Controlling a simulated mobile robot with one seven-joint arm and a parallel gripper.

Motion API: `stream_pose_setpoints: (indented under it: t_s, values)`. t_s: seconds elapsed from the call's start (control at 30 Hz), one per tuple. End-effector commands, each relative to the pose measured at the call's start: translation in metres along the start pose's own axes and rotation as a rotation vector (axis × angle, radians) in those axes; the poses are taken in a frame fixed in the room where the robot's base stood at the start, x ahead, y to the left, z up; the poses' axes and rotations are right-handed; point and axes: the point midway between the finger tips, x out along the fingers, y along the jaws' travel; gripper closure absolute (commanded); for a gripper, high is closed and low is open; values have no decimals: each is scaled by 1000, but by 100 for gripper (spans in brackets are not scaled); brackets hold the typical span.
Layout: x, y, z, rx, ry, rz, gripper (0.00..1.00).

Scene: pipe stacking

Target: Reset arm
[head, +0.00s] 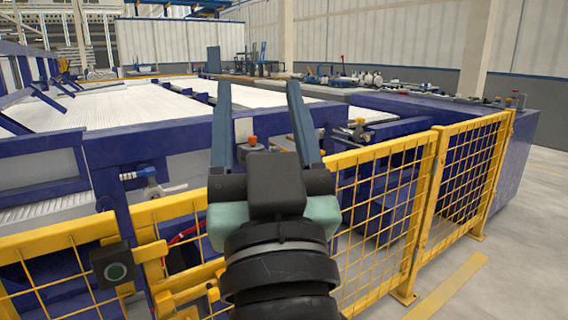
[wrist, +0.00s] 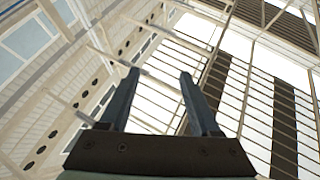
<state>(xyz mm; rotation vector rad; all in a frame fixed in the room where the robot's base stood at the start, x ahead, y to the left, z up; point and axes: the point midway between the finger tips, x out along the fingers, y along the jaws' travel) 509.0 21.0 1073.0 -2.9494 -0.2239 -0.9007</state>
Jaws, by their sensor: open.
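My gripper (head: 258,105) is raised in the middle of the head view, with its two grey-blue fingers pointing up and spread apart. Nothing is between the fingers. In the wrist view my gripper (wrist: 158,80) also shows open and empty, against the hall's ceiling and upper wall. In the head view it stands in front of a yellow mesh fence and a blue machine, and its fingers touch nothing that I can see. No pipe that I can make out is near it.
The yellow mesh fence (head: 428,190) runs across the front, with a dark button box (head: 115,268) at the left. Behind it is the large blue machine (head: 100,155) with a white ribbed bed. Small fittings stand on the blue bench (head: 515,125) at right. Open floor (head: 535,240) lies right.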

Motion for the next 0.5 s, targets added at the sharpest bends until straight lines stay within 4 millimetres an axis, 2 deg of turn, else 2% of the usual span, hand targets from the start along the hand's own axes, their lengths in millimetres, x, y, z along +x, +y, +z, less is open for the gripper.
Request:
stream_pose_setpoints:
  t_s: [0.03,0.13,0.2,0.5]
  values:
    - [-1,1,-44,-38,88,31,36]
    - [-18,8,-119,-106,249,118,36]
    - [7,9,-141,-104,227,116,36]
    - [60,9,-216,-104,221,115,36]
